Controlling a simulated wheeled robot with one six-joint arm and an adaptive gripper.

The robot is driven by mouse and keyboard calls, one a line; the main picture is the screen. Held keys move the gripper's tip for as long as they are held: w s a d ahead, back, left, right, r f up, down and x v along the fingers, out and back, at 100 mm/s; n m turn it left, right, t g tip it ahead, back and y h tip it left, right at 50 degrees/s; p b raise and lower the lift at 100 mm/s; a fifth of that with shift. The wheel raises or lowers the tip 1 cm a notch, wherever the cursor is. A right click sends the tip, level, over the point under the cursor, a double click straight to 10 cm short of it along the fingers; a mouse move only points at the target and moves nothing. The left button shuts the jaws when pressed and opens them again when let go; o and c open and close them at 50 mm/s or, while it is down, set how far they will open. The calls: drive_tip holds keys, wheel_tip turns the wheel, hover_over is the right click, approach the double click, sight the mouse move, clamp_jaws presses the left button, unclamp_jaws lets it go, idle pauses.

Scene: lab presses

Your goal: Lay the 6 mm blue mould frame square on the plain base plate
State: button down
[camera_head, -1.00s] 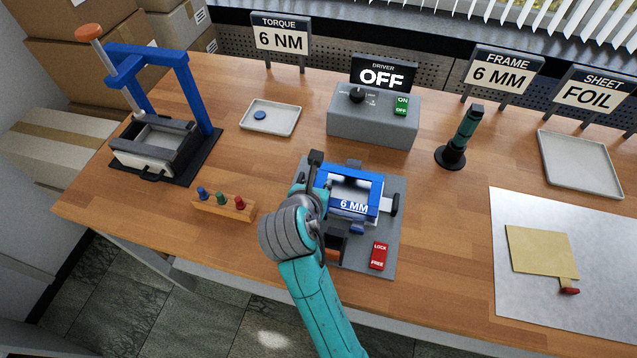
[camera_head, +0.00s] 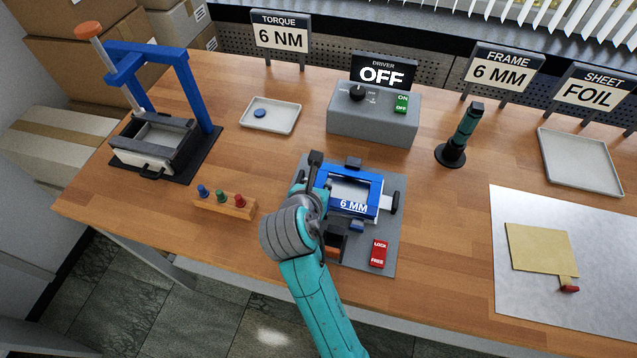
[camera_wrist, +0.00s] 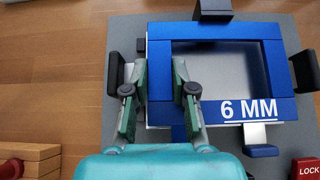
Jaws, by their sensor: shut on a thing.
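The blue mould frame (camera_head: 368,207), marked 6 MM, is a rectangle with an open middle. My gripper (camera_wrist: 159,66) is shut on its left bar in the wrist view, with one finger on either side of the bar. The frame (camera_wrist: 272,56) is over the plain base plate (camera_wrist: 218,75), whose grey face shows through the opening. A pale strip of the plate also shows along the frame's left edge. The frame looks nearly square to the plate. I cannot tell whether it touches the plate. In the head view my gripper (camera_head: 325,186) partly hides the frame's left side.
Black stops surround the plate, including one at the back (camera_wrist: 213,10) and one at the right (camera_wrist: 304,70). A red LOCK/FREE switch (camera_head: 379,254) is at the fixture's front right. A peg rack (camera_head: 225,206) stands left, and a grey driver box (camera_head: 373,118) stands behind.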

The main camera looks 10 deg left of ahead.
drive_tip(key=c, duration=0.9)
unclamp_jaws()
drive_tip(key=shift+o, duration=0.2)
drive_tip(key=v, duration=1.2)
drive_tip(key=shift+s, duration=0.1)
